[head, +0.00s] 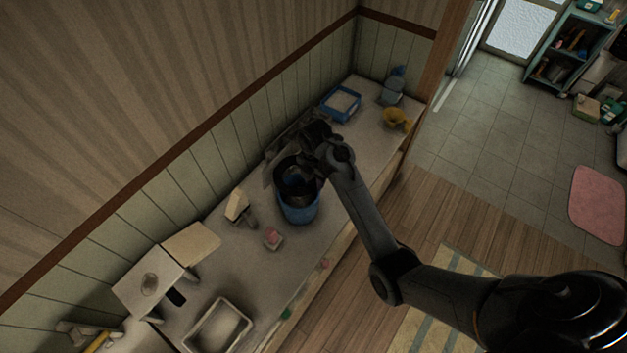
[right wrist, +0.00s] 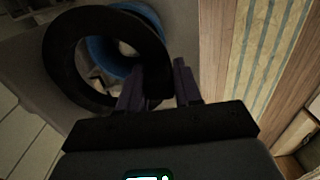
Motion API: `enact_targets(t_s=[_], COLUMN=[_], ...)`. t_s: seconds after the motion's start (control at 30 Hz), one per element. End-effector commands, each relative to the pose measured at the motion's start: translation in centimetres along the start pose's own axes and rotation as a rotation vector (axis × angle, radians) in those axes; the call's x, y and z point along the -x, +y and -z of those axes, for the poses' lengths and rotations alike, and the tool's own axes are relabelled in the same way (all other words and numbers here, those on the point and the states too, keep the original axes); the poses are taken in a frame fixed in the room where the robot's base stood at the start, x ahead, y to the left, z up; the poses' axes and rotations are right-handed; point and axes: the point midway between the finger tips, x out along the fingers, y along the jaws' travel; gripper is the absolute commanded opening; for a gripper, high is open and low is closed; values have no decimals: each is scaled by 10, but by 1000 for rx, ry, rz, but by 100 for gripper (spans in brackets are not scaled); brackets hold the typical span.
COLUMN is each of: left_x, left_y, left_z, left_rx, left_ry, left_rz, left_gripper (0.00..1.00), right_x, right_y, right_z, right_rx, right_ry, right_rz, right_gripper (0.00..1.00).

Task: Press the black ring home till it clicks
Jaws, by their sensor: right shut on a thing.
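The black ring (head: 279,181) is at the mouth of a round blue bin (head: 299,212) on the counter. My right gripper (head: 312,160) is at the ring's far right side, shut on its rim. In the right wrist view the ring (right wrist: 58,58) is large and close, with the gripper's fingers (right wrist: 158,88) on its right edge. The blue bin (right wrist: 148,17) shows behind and through the ring, and the two look offset from this angle. I cannot tell whether the ring touches the bin's rim all round. My left gripper is not in view.
A pink item (head: 273,238) and a beige-topped object (head: 237,206) stand left of the bin. A blue tray (head: 341,104), a grey-blue bottle (head: 393,88) and a yellow object (head: 397,120) are farther back. A white tray (head: 218,326) lies near the front.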

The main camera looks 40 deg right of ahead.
Motion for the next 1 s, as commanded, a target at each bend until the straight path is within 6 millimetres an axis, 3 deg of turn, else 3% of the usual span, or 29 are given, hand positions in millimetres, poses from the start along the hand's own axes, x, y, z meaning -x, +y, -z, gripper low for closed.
enact_targets(t_s=[0.57, 1.0], left_x=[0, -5], left_y=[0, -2], left_z=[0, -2], left_rx=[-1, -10], left_ry=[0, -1], left_rz=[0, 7], left_gripper=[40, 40], right_x=[2, -29], right_y=[-1, -1], right_z=[0, 0], right_rx=[-1, 1], right_ry=[1, 0], right_rz=[-1, 2], right_gripper=[0, 0])
